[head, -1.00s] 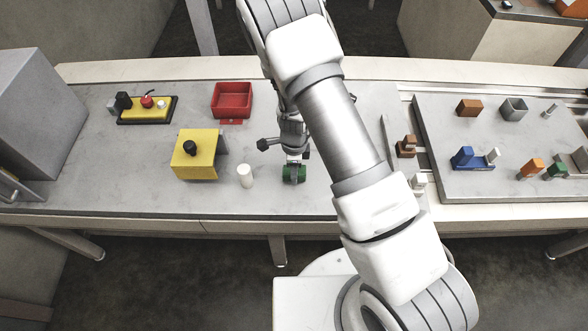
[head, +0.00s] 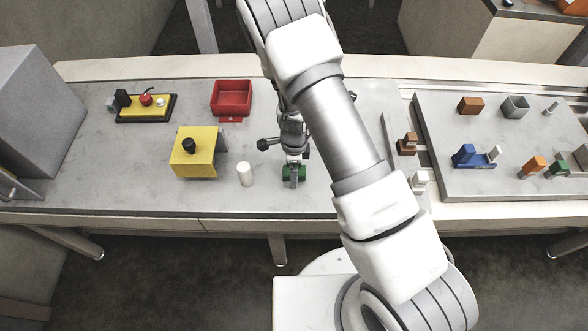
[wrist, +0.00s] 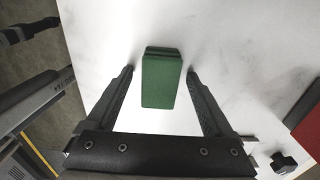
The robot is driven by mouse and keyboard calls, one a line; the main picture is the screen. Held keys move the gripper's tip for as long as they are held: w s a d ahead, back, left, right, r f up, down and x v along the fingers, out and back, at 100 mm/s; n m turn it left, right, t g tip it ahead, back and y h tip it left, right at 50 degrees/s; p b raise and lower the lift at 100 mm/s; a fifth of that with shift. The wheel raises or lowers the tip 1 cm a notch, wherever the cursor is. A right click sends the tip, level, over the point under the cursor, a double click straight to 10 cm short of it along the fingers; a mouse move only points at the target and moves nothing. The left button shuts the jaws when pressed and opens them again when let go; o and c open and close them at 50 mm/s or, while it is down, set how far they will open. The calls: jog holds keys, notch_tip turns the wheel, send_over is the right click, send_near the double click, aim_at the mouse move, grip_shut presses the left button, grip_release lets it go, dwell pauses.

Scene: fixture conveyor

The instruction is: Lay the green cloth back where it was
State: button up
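The green cloth (wrist: 162,82) looks like a small folded block in the wrist view. It lies between the two fingers of my gripper (wrist: 160,70) over the pale tabletop, with a narrow gap on each side. My gripper is open around it and not clamped on it. In the head view the green cloth (head: 301,173) shows at the end of my gripper (head: 294,178), partly covered by it, near the front middle of the table. Whether its underside fully touches the table is hard to tell.
A white cylinder (head: 245,173) and a yellow fixture with a black knob (head: 195,162) stand to the left. A red bin (head: 232,98) is behind. A raised grey plate (head: 460,185) with several blocks lies at right. The table left of the white cylinder's front is clear.

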notch_tip(320, 180, up, 18)
jog(key=p, duration=0.1)
jog(key=shift+f+p, duration=0.25)
jog(key=shift+p, duration=0.05)
dwell(1.2)
jog(key=s+d+r+n+t+y, duration=0.1)
jog(key=s+d+r+n, duration=0.15)
jog(key=r, duration=0.35)
jog(key=s+d+r+n+y, duration=0.1)
jog(key=r+n, duration=0.2)
jog(key=r, duration=0.3)
jog(key=s+d+r+n+t, duration=0.1)
jog(key=s+r+n, duration=0.15)
jog(key=r, duration=0.35)
jog(key=s+d+r+n+t+h, duration=0.1)
jog(key=s+d+r+n, duration=0.3)
jog(key=s+r+n, duration=0.1)
jog(key=s+d+r+n+t+h, duration=0.1)
jog(key=s+d+r+n+t, duration=0.1)
jog(key=s+d+r+n, duration=0.2)
jog(key=s+n, duration=0.1)
jog(key=s, duration=0.2)
jog(key=shift+s+r+n+t, duration=0.3)
jog(key=shift+s+r, duration=0.05)
jog(key=shift+r, duration=0.05)
